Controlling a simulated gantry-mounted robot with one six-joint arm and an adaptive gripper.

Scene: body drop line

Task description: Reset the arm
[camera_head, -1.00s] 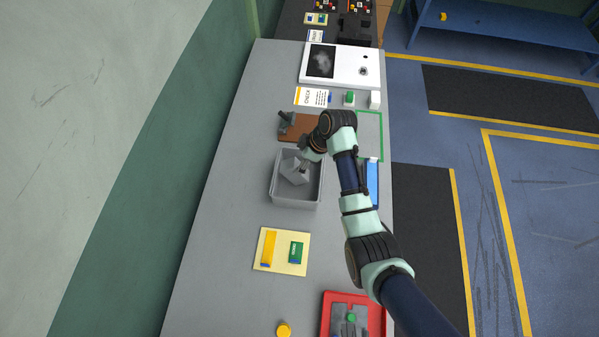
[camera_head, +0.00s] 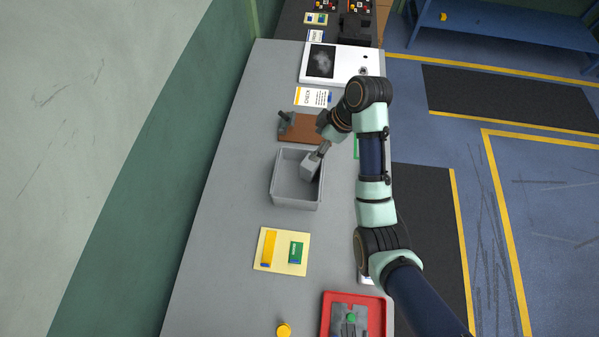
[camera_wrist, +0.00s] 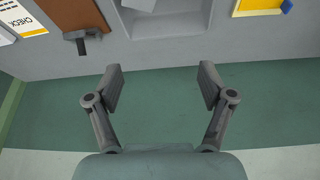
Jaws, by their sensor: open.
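My gripper (camera_head: 311,169) hangs over the grey bin (camera_head: 297,206) in the head view, tilted down and to the left. In the wrist view its two fingers (camera_wrist: 160,85) are spread wide with nothing between them. The wrist view shows the bin (camera_wrist: 165,24) cut off at the top edge, beyond the fingertips. My arm reaches in from the lower right and hides part of the table's right side.
A brown board (camera_head: 298,136) with a dark grey fixture lies behind the bin. In front are a yellow mat (camera_head: 280,263) and a red tray (camera_head: 326,318). A CHECK card (camera_head: 311,97) and a white panel (camera_head: 345,61) lie farther back. The table's left side is clear.

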